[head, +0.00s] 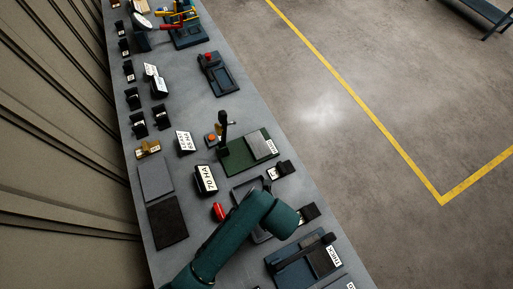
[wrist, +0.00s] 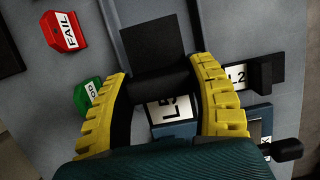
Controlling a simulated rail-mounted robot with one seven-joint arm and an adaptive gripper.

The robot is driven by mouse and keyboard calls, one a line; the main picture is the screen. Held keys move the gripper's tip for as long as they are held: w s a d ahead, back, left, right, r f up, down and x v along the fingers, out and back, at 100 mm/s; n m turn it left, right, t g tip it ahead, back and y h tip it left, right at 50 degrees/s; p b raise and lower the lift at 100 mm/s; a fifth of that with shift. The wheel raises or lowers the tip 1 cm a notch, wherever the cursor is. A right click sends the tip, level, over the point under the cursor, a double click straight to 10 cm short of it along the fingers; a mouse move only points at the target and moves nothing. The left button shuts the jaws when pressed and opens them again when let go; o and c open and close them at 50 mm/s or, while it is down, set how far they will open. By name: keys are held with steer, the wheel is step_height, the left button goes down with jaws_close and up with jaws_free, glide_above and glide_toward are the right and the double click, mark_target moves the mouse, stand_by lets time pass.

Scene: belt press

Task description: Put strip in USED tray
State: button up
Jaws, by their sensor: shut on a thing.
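My gripper (wrist: 164,84) shows in the wrist view with its yellow, ribbed fingers on both sides of a dark piece. It is shut on this dark strip (wrist: 153,48), whose flat, square black part reaches out beyond the fingertips. In the head view my arm hides the gripper and the strip. A dark-rimmed tray (head: 236,190) lies partly under my arm in the head view. I cannot read a USED label on any tray.
A red FAIL block (wrist: 64,31) and a green block (wrist: 87,97) are left of my gripper. A block labelled L2 (wrist: 264,76) stands close on the right. A green press (head: 237,157) with an upright lever is beyond my arm on the grey bench (head: 187,101).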

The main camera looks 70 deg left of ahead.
step_height(320, 180, down, 10)
steer(key=shift+s+f+b, duration=0.1)
steer(key=shift+b, duration=0.6)
steer(key=shift+f, duration=0.1)
steer(key=o, duration=1.2)
steer(key=p+v, duration=0.1)
steer(key=v, duration=1.1)
steer(key=shift+p, duration=0.4)
